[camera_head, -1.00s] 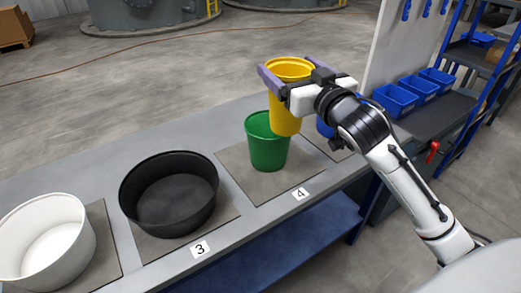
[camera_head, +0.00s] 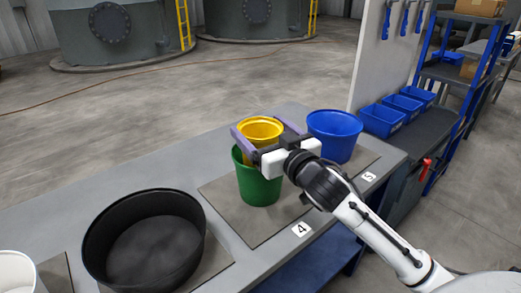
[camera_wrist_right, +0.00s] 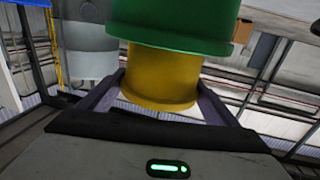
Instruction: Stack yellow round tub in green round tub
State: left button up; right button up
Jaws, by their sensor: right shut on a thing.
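The yellow round tub (camera_head: 261,126) is upright, with its lower part inside the green round tub (camera_head: 262,190) and its rim above the green one's rim. In the right wrist view the yellow tub (camera_wrist_right: 160,80) runs into the green tub (camera_wrist_right: 172,28), which hides its far end. My right gripper (camera_head: 259,132) is shut on the yellow tub, one purple finger on each side near its rim. The green tub stands on a grey mat at the label 4. Whether the yellow tub rests on the green one is hidden. My left gripper is not in view.
A blue tub (camera_head: 335,134) stands close to the right, at label 5. A wide black tub (camera_head: 145,240) stands to the left, and a white tub (camera_head: 16,272) is at the lower left edge. Blue bins (camera_head: 382,119) sit on a bench at the right.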

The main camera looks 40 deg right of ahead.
aim_at(252, 136)
jog(key=shift+f+b, duration=0.3)
jog(key=shift+f, duration=1.55)
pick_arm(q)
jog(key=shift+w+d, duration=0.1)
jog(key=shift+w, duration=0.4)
pick_arm(e)
jog(key=shift+f, duration=0.35)
jog(key=o, duration=1.5)
jog(key=shift+c, duration=0.2)
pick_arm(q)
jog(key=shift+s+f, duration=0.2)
pick_arm(e)
jog(key=shift+r, duration=0.1)
